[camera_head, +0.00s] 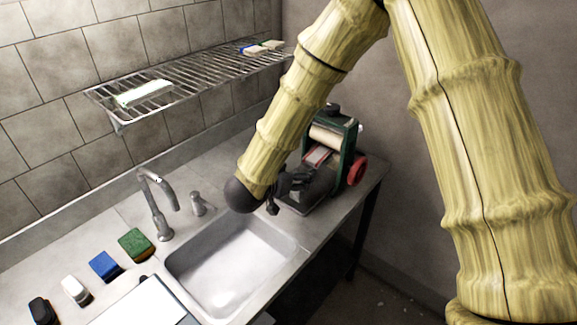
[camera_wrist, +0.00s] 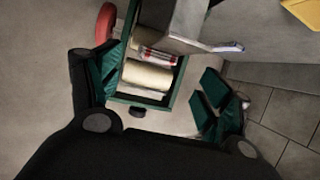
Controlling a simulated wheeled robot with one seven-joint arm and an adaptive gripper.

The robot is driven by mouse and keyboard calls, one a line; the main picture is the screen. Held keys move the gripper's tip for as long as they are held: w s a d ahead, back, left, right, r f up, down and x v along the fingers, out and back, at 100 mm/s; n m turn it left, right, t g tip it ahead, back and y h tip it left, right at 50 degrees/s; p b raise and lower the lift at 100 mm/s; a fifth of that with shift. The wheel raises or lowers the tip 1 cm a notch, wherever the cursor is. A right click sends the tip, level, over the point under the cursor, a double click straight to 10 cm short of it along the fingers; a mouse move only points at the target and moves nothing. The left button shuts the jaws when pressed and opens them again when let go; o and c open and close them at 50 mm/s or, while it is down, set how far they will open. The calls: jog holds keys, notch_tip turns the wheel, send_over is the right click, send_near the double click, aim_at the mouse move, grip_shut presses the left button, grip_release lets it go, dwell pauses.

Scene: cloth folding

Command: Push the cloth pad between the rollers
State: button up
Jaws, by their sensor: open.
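The roller machine (camera_head: 347,150) stands at the counter's far right end, with a green frame, a cream roller (camera_head: 332,136) and a red wheel (camera_head: 356,169). A small red and pale piece (camera_head: 317,155), seemingly the cloth pad, lies just below the roller. In the wrist view, cream rollers (camera_wrist: 147,77) lie inside the green frame, with a red and white strip (camera_wrist: 158,55) beside them. My dark gripper (camera_head: 290,187) is open and seems empty, just left of the machine. Its green-padded fingers (camera_wrist: 160,90) spread to either side of the rollers. Contact cannot be told.
A sink (camera_head: 230,262) with a tap (camera_head: 157,205) lies left of my gripper. A green sponge (camera_head: 136,244), a blue block (camera_head: 104,265) and other small items line the counter. A wire rack (camera_head: 190,78) hangs above, holding a few small things.

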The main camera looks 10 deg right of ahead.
aim_at(313, 159)
jog(key=shift+w+r, duration=0.35)
jog(key=shift+r, duration=0.15)
jog(key=shift+s+a+r+m+h, duration=0.15)
jog(key=shift+r+m+h, duration=0.15)
jog(key=shift+r, duration=0.2)
jog(key=shift+w+f, duration=0.15)
jog(key=shift+w, duration=0.1)
jog(key=shift+w+d, duration=0.2)
jog(key=shift+d, duration=0.15)
jog(key=p+x, duration=0.3)
jog(key=x, duration=0.7)
jog(key=shift+s+a+f, duration=0.1)
jog(key=shift+f, duration=0.1)
jog(key=c, duration=1)
jog(key=o, duration=1)
